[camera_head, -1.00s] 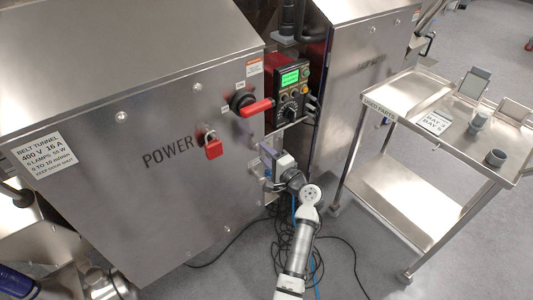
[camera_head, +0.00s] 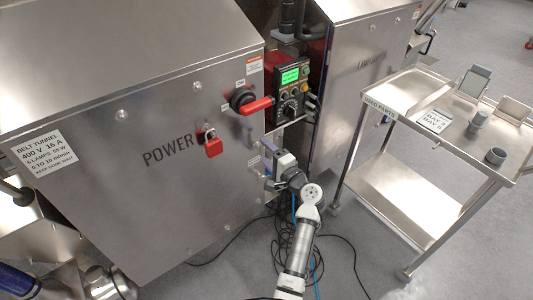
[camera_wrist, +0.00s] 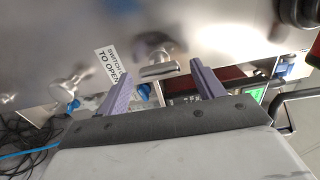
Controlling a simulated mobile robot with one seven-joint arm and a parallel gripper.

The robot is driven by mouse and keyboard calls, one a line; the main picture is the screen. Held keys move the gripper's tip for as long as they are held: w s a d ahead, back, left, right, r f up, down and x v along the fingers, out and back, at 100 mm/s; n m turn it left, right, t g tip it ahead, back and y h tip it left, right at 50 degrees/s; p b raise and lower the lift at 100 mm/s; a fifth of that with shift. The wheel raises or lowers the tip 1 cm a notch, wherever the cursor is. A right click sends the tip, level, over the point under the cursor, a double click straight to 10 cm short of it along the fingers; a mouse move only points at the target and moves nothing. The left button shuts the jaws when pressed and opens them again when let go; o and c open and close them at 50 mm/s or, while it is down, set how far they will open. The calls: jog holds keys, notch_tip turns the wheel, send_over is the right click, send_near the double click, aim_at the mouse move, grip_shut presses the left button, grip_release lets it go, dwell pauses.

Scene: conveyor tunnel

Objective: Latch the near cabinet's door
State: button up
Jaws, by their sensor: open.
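The near cabinet (camera_head: 110,165) is a large steel box with POWER lettering on its front, which looks closed. A red rotary switch handle (camera_head: 257,107) sits at its upper right, with a red padlock (camera_head: 213,147) hanging to its left. My gripper (camera_head: 265,152) is at the cabinet's right edge, below the switch, and partly hides that edge. In the wrist view my gripper (camera_wrist: 161,70) is open, with its two purple fingers on either side of a small metal latch tab (camera_wrist: 158,69). I cannot tell whether they touch it. A SWITCH OFF TO OPEN sticker (camera_wrist: 112,66) is beside the left finger.
A control box with a green screen (camera_head: 290,78) stands above my gripper in the gap between cabinets. The far cabinet (camera_head: 365,75) is behind. A used-parts cart (camera_head: 415,188) stands to the right. Loose cables (camera_head: 265,240) lie on the floor below my arm.

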jog(key=b+v, duration=0.2)
jog(key=v, duration=1.1)
jog(key=shift+s, duration=0.2)
jog(key=shift+d, duration=0.2)
